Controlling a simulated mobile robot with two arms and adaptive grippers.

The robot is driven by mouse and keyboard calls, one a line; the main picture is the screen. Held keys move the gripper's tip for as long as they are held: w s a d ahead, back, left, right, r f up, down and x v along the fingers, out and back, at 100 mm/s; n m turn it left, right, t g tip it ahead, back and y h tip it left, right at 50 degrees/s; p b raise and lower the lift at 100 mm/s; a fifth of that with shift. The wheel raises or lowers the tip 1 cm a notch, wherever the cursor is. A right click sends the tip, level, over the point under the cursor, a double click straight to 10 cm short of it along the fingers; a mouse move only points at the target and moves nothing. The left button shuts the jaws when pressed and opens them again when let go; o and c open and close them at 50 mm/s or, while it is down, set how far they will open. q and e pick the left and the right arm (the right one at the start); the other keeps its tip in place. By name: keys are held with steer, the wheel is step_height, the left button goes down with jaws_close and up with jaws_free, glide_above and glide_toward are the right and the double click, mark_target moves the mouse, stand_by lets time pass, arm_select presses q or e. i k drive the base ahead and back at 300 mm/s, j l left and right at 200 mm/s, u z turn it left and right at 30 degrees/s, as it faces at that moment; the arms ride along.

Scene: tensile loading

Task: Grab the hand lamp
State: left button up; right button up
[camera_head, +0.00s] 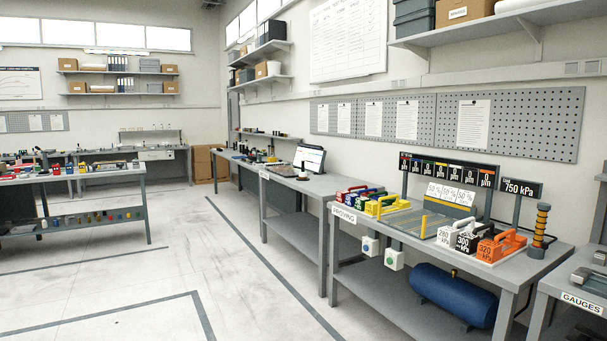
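I cannot pick out a hand lamp with certainty in the head view. Handled blocks in several colours, among them a yellow one (387,205), stand at the left end of the bench marked PROVING (400,241). White, black and orange handled blocks (502,247) with kPa labels stand nearer its front right. An upright orange-and-black banded post (541,228) stands at its right end; I cannot tell what it is. Neither of my grippers is in view.
A blue tank (453,294) lies on the PROVING bench's lower shelf. A bench marked GAUGES (582,303) is cut off at the right edge. An island bench (75,181) with small items stands at left. The marked floor (150,270) between is clear.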

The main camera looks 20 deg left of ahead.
mark_target(302, 176)
steer(key=u, duration=0.4)
steer(key=i+u, duration=0.25)
steer(key=i, duration=0.6)
steer(key=i+l+u, duration=0.25)
steer(key=i, duration=0.6)
steer(key=i+j+u, duration=0.2)
steer(key=i, duration=0.85)
steer(key=i+j+u, duration=0.2)
steer(key=i, duration=0.9)
steer(key=i+l+z, duration=0.4)
steer(key=i, duration=0.2)
steer(key=i+z, duration=0.4)
steer(key=i, duration=0.2)
steer(key=i+z, duration=0.4)
steer(key=i, duration=0.25)
steer(key=i+j+z, duration=0.4)
steer(key=i, duration=0.15)
steer(key=i+l, duration=0.05)
